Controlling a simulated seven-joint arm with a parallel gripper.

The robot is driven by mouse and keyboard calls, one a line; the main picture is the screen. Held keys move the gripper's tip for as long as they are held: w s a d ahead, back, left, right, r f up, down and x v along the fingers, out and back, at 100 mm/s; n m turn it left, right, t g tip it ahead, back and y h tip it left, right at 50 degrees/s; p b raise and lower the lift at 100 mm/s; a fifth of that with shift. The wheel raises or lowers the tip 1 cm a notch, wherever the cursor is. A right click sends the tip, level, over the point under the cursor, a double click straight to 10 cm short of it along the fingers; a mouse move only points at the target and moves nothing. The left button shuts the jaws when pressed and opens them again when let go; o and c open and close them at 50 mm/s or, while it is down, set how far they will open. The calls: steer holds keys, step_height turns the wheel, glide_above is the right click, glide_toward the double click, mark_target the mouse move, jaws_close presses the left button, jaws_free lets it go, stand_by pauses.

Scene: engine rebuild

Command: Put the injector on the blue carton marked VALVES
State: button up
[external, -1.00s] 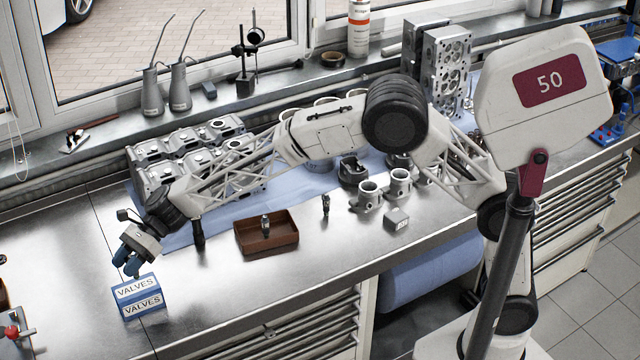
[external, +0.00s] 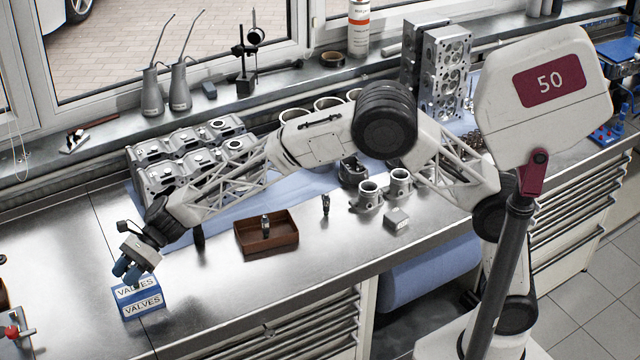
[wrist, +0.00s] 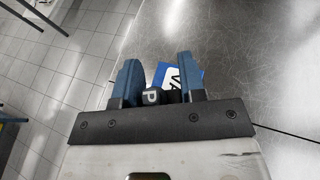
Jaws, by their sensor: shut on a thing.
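The blue carton marked VALVES (external: 142,303) stands near the front left of the metal bench, with white labels on its top and side. My gripper (external: 128,272) is at its top rear edge and covers part of the top label. A corner of the carton (wrist: 196,76) shows just beyond the fingers. I cannot tell whether the injector touches the carton.
A brown tray (external: 267,250) with a small part in it stands right of the carton. A small dark part (external: 326,205) and a grey box (external: 397,220) stand further right. Engine castings (external: 190,150) line the back.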

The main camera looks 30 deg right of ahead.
steer(key=shift+f, duration=0.1)
steer(key=o, duration=0.9)
steer(key=shift+w+d+r, duration=0.2)
steer(key=shift+d+r, duration=0.15)
steer(key=shift+d, duration=0.05)
steer(key=v, duration=1.1)
stand_by(0.4)
